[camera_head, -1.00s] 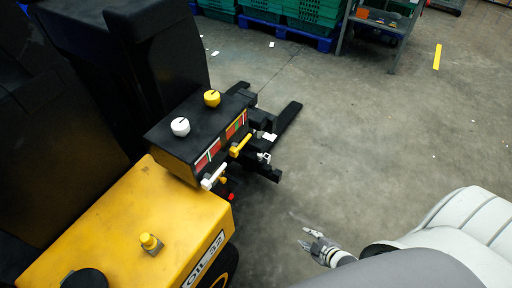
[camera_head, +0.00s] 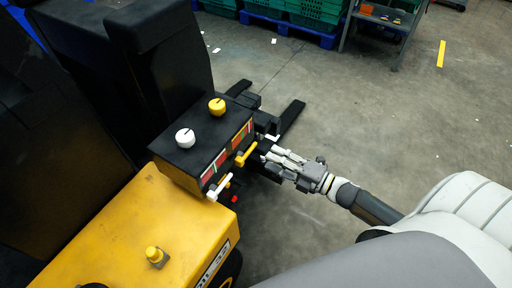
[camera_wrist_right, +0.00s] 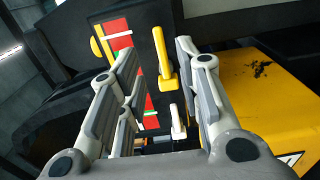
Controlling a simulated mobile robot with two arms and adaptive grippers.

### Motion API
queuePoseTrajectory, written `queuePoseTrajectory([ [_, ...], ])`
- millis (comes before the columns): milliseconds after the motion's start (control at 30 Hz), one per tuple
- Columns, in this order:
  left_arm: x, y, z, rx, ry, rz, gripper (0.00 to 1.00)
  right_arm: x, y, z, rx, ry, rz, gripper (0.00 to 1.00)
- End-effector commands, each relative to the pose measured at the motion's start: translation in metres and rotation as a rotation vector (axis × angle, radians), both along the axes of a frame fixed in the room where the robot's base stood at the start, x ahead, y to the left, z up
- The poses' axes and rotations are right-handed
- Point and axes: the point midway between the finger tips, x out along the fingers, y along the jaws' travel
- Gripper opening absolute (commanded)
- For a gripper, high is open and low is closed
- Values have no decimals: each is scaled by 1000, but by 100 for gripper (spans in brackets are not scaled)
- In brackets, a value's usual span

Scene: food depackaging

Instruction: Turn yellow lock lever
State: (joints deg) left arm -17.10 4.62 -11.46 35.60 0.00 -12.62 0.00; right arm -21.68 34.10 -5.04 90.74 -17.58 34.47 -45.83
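The yellow lock lever (camera_head: 246,154) sticks out from the front face of the black control box (camera_head: 205,143), beside red and green striped labels. In the right wrist view the yellow lever (camera_wrist_right: 163,58) stands ahead, between the lines of my two fingers and closer to the right-hand finger. My right gripper (camera_head: 270,157) is just right of the lever in the head view. Its fingers are spread apart in the right wrist view (camera_wrist_right: 155,75), with nothing held between them. I cannot tell whether it touches the lever. My left gripper is not in view.
A white lever (camera_head: 219,187) sits beside the yellow one on the same face. A white knob (camera_head: 185,138) and a yellow knob (camera_head: 217,106) are on top of the box. The yellow machine body (camera_head: 130,225) is at lower left. Open floor (camera_head: 360,130) lies to the right.

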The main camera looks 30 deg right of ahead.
Motion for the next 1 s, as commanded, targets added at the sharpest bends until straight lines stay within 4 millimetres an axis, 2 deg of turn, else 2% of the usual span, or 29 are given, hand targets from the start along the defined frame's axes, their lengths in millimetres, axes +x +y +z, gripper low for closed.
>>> queuePoseTrajectory([
  [200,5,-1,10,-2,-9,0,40,31,18,2,2,-1,-2,32],
  [433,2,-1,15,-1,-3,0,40,54,31,1,3,2,-2,32],
  [600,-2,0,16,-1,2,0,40,61,36,0,1,2,-2,32],
  [900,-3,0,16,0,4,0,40,62,37,-1,2,3,-2,32],
  [1000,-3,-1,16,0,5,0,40,62,37,-1,2,3,-2,19],
])
